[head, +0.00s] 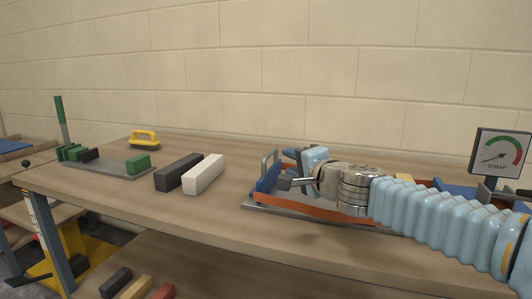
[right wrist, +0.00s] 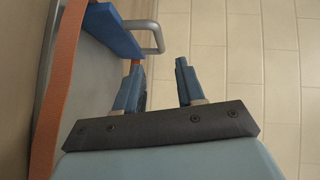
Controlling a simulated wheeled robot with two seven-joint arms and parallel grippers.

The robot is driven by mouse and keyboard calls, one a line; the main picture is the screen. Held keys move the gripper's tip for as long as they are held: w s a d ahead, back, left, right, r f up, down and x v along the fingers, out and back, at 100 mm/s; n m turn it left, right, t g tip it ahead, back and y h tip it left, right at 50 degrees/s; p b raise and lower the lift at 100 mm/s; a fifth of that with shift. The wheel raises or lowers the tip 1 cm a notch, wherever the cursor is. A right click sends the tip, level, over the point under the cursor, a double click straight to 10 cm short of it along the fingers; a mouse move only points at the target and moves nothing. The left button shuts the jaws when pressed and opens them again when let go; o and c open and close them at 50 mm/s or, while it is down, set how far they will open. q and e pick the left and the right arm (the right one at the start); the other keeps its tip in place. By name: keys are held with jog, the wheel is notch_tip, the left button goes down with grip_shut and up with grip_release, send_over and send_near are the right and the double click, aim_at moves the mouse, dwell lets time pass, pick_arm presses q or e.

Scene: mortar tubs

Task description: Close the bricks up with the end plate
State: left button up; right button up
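The blue end plate (head: 267,179) with its grey handle (head: 268,160) stands at the left end of a grey tray (head: 300,213) with orange sides. In the right wrist view the end plate (right wrist: 115,30) and handle (right wrist: 155,38) lie beyond the fingertips. My right gripper (head: 288,168) is over the tray's left end by the plate. In the right wrist view its fingers (right wrist: 160,76) are apart with nothing between them. I cannot tell whether a finger touches the plate. My arm hides most of the tray's inside, so bricks there are hidden. My left gripper is not in view.
A dark brick (head: 179,172) and a white brick (head: 203,174) lie left of the tray. A yellow-handled tool (head: 145,139) and a rack with green blocks (head: 110,165) stand farther left. A STRAP gauge (head: 499,154) stands at right. Several bricks lie lower in front.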

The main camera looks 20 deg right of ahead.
aim_at(270, 154)
jog(key=x, duration=1.2)
jog(key=shift+a+f, duration=0.1)
jog(key=shift+f, duration=0.05)
grip_shut()
